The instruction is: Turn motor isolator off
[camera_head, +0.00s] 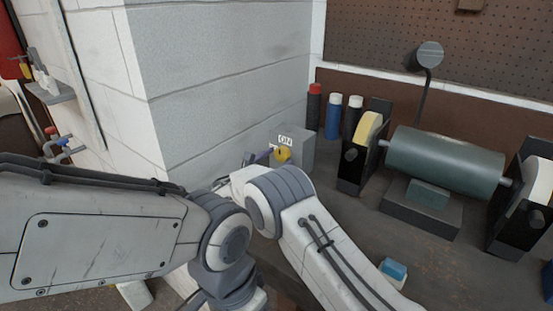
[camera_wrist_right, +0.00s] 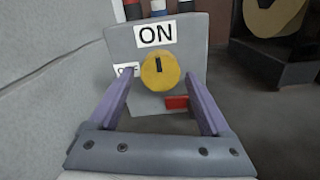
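The motor isolator is a grey box (camera_head: 303,150) against the pale block wall, with a yellow round knob (camera_head: 282,154) on its front. In the right wrist view the knob (camera_wrist_right: 160,74) has a dark upright mark toward the white ON label (camera_wrist_right: 156,33). The OFF label (camera_wrist_right: 124,70) is left of the knob, partly covered by a finger. My right gripper (camera_wrist_right: 158,82) is open, its two purple fingers apart on either side of the knob in the picture. Contact cannot be told. My left gripper is not in view.
A red piece (camera_wrist_right: 177,102) is low on the box front. Red, blue and dark cylinders (camera_head: 333,117) stand behind the box. A bench grinder (camera_head: 445,160) is to the right, and a small blue-and-white block (camera_head: 393,270) lies on the bench. The wall corner is close on the left.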

